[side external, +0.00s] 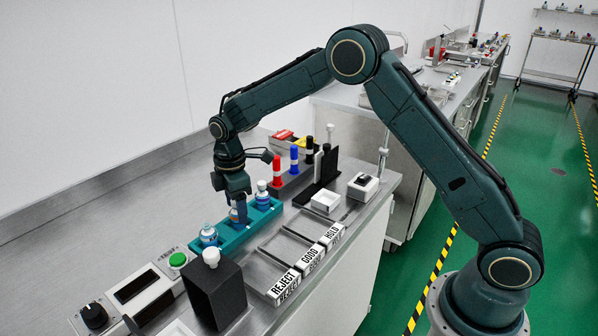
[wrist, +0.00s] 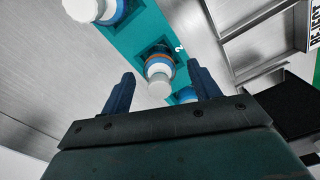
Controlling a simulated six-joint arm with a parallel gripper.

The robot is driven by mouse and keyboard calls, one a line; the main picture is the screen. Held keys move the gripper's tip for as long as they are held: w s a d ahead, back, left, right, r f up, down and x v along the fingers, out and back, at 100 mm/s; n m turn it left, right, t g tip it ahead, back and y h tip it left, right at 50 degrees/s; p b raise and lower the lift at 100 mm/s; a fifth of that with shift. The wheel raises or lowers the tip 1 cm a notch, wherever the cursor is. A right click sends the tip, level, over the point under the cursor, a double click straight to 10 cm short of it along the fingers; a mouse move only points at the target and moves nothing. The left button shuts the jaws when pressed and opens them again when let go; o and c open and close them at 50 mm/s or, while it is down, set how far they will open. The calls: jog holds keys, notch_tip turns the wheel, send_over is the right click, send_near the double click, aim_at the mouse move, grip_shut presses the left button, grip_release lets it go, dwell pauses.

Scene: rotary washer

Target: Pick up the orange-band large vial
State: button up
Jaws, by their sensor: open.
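The orange-band large vial (wrist: 158,62) has a white cap, a blue band and an orange band. It stands in the middle place of the teal rack (wrist: 137,36), seen between my fingers in the wrist view. My gripper (wrist: 160,72) is open, with one finger on either side of the vial's line of view. In the side external view my gripper (side external: 239,216) points down over the middle of the teal rack (side external: 236,242), mostly hiding this vial. Whether the fingers touch it, I cannot tell.
Neighbouring vials stand in the rack at its near end (side external: 208,234) and far end (side external: 262,191). A black box (side external: 217,298) stands near. REJECT, GOOD and HOLD lanes (side external: 310,259) lie to the right. Red and blue vials (side external: 277,172) stand behind.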

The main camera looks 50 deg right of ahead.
jog(key=shift+f, duration=1.15)
jog(key=c, duration=1.1)
jog(key=shift+r, duration=0.2)
notch_tip(320, 180, up, 20)
jog(key=shift+f, duration=0.15)
